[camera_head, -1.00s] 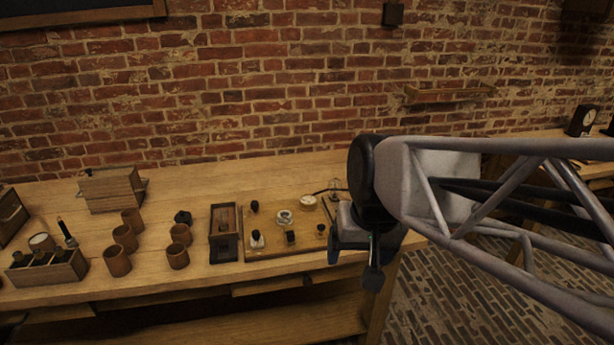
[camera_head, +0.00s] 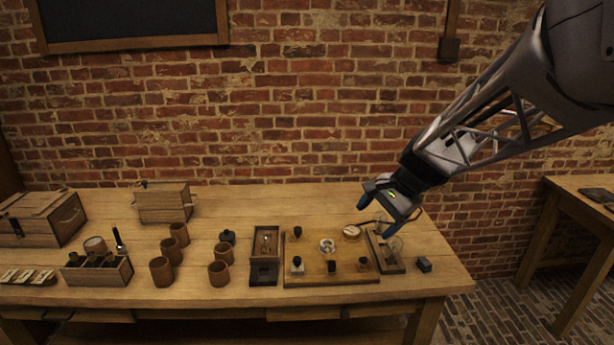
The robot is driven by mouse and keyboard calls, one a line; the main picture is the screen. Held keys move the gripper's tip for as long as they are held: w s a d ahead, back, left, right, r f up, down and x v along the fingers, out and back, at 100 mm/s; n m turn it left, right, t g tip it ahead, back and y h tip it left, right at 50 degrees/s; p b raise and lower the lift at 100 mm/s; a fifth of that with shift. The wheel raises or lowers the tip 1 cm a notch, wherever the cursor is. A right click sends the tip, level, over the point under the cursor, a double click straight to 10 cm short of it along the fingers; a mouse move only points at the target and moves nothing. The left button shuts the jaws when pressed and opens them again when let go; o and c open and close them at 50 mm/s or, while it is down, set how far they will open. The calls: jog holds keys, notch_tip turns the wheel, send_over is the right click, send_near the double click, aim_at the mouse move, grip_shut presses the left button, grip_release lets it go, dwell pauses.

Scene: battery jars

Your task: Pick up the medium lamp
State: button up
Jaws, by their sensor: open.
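A clear glass lamp (camera_head: 396,245) shows at the narrow dark wooden stand (camera_head: 393,267) to the right of the wooden board. It is faint and partly hidden, so I cannot tell its size or how it is seated. My gripper (camera_head: 388,214) is open and empty, pointing down just above the stand and close to the lamp. A small pale object (camera_head: 266,243) lies in the open wooden box (camera_head: 258,232) left of the board; I cannot tell if it is a lamp.
The wooden board (camera_head: 303,276) carries several dark knobs and a round dial (camera_head: 351,231). A small black block (camera_head: 424,265) sits right of the stand. Several brown jars (camera_head: 161,271) stand to the left. The table's right end (camera_head: 445,277) is mostly clear.

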jog(key=w+d+f+m+t+y, duration=0.1)
jog(key=w+d+f+m, duration=0.2)
jog(key=w, duration=0.5)
jog(key=w+d+f+m+t+y, duration=0.1)
jog(key=w+d+f+m+y, duration=0.2)
jog(key=w, duration=0.5)
jog(key=m+t, duration=0.3)
jog(key=m, duration=0.5)
send_near(380, 223)
jog(key=w+a, duration=0.2)
jog(key=w, duration=0.2)
jog(key=shift+w+d+r+y, duration=0.2)
jog(key=shift+r+y, duration=0.1)
jog(key=shift+r, duration=0.1)
jog(key=shift+a, duration=0.1)
jog(key=shift+x, duration=1.25)
jog(key=shift+a, duration=0.1)
jog(key=shift+x, duration=2.55)
jog(key=shift+w+r, duration=0.1)
